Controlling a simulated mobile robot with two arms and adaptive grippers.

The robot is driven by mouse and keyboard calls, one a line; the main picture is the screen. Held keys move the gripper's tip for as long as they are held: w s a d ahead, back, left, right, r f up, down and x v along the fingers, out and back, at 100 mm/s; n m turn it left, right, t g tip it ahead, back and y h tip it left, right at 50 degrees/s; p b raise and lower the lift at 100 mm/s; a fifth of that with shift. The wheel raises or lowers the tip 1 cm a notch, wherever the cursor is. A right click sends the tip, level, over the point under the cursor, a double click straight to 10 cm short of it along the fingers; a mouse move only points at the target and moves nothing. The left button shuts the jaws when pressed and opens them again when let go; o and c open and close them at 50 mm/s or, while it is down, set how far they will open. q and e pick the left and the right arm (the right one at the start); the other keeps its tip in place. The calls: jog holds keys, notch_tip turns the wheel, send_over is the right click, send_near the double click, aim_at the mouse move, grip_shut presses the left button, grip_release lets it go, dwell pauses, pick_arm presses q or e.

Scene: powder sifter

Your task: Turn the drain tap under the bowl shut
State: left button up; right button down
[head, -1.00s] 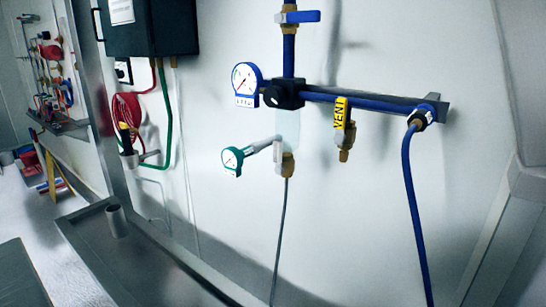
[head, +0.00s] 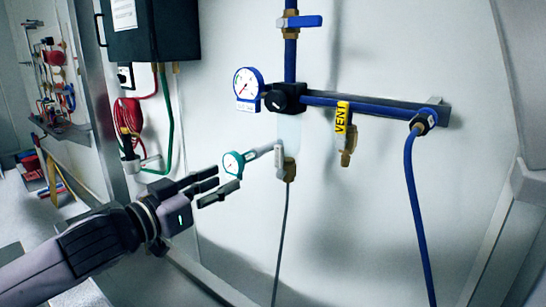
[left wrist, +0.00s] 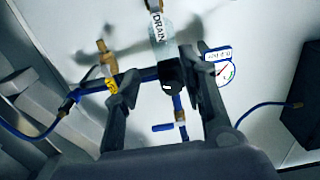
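The drain tap (head: 280,163) has a pale lever hanging down in front of a brass body under the clear bowl (head: 289,128). A thin grey hose runs down from it. In the left wrist view the white DRAIN label (left wrist: 157,26) shows at the top edge, beside the bowl (left wrist: 164,50). My left gripper (head: 226,183) is open and empty, left of and a little below the tap, apart from it. The left wrist view shows its two fingers (left wrist: 160,75) spread, with the regulator between them in the picture. My right gripper is in neither view.
A teal gauge (head: 232,163) on a pale stem sits close to my left fingertips. The yellow-labelled VENT valve (head: 343,120) hangs right of the bowl. A blue hose (head: 414,200) drops at the right.

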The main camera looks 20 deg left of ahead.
aim_at(277, 155)
pick_arm(q)
jog(key=p+x, duration=0.7)
jog(key=x, duration=1)
jog(key=shift+w+d+f, duration=0.1)
jog(key=shift+w+f, duration=0.05)
jog(key=shift+c, duration=0.2)
grip_shut()
